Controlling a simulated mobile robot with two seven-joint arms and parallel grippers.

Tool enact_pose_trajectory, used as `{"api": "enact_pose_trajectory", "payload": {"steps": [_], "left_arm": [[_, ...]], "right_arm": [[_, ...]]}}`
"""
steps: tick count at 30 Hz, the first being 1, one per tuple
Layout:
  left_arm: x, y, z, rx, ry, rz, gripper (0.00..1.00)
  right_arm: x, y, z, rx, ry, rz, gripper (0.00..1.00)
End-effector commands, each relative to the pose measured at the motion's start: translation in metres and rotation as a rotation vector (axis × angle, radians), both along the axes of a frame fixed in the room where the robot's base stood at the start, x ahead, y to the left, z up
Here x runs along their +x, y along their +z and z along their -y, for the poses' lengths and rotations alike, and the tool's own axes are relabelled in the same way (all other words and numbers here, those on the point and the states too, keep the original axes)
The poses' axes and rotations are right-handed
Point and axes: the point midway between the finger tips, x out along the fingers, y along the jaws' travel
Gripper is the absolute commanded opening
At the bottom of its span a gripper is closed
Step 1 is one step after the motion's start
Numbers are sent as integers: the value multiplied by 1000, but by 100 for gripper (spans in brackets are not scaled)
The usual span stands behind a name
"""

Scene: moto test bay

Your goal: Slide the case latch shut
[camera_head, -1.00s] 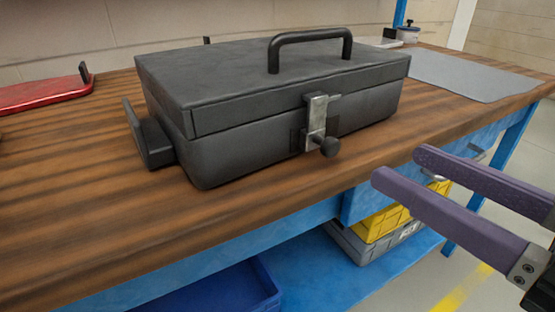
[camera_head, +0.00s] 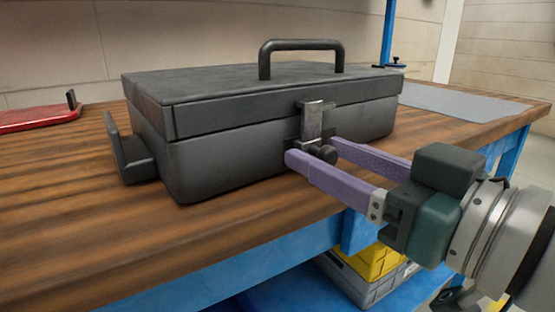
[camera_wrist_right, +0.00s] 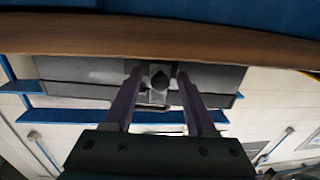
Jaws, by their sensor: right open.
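The dark grey case (camera_head: 230,155) stands on the wooden bench with its lid down and its black handle on top. The metal latch (camera_head: 312,120) is on its front face, with a dark round knob (camera_head: 327,154) at its lower end. My right gripper (camera_head: 312,150) is open, its two purple fingers at the knob, one on each side. In the right wrist view the knob (camera_wrist_right: 159,80) shows between the fingertips (camera_wrist_right: 158,76), with gaps visible beside it. Contact cannot be told. My left gripper is not in view.
The wooden bench top (camera_head: 60,220) is clear in front of the case. A red tray-like object (camera_head: 40,116) lies at the far left and a grey mat (camera_head: 460,102) at the right. Yellow and grey crates (camera_head: 370,268) sit below the bench.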

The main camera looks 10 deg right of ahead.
Motion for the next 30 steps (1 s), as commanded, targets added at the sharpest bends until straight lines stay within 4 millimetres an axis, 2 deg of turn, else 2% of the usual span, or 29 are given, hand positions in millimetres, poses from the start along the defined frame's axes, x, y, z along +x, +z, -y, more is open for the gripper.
{"api": "enact_pose_trajectory", "payload": {"steps": [10,25,30], "left_arm": [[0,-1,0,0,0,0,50],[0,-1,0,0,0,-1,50],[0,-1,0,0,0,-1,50]], "right_arm": [[4,0,-2,-1,1,-2,56],[4,0,-2,-1,1,0,1],[4,0,-2,-1,1,0,0]]}}
